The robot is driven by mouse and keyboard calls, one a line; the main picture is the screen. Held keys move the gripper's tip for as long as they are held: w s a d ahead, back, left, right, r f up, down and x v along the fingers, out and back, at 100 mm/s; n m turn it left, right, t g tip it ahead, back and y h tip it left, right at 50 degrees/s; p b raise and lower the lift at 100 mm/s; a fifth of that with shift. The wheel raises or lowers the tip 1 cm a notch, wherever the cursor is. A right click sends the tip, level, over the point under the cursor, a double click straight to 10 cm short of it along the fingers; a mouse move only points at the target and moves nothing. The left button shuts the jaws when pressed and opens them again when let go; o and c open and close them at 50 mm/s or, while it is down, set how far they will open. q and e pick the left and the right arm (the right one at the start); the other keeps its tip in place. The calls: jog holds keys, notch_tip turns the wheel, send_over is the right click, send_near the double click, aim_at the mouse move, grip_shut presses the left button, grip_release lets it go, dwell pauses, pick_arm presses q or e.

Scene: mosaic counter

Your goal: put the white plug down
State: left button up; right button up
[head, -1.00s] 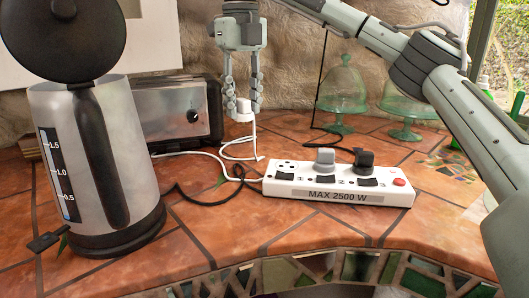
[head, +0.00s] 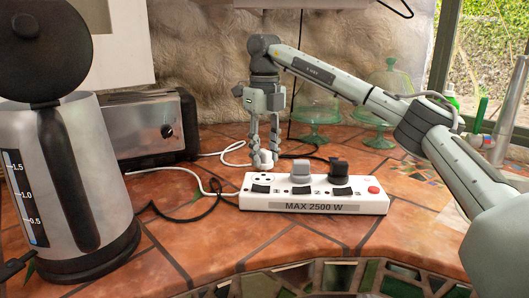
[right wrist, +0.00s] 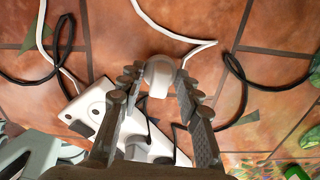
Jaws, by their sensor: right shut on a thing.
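The white plug (head: 265,158) is between the fingertips of my right gripper (head: 264,154), just behind the left end of the white power strip (head: 225,201). In the right wrist view, the plug (right wrist: 160,76) sits between the two fingers of the gripper (right wrist: 161,80), over the tiles beside the strip (right wrist: 92,103). The right gripper points down and is shut on the plug. The plug is low, close to the counter; I cannot tell whether it touches. My left gripper is not in view.
The strip holds a grey plug (head: 301,172) and a black plug (head: 339,173); its left socket (head: 263,178) is bare. A kettle (head: 100,165) and a toaster (head: 145,125) stand left. Glass domes (head: 389,90) stand behind right. Cords cross the tiles.

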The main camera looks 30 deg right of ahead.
aim_at(264, 150)
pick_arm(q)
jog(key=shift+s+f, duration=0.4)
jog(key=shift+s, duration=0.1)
pick_arm(e)
jog(key=shift+f, duration=0.2)
jog(key=o, duration=1.1)
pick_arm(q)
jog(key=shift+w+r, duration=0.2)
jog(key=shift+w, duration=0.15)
pick_arm(e)
jog(key=shift+o, duration=0.2)
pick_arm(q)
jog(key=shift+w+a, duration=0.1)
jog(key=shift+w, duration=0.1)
pick_arm(e)
notch_tip(264, 150, up, 7)
jog(key=shift+r, duration=0.4)
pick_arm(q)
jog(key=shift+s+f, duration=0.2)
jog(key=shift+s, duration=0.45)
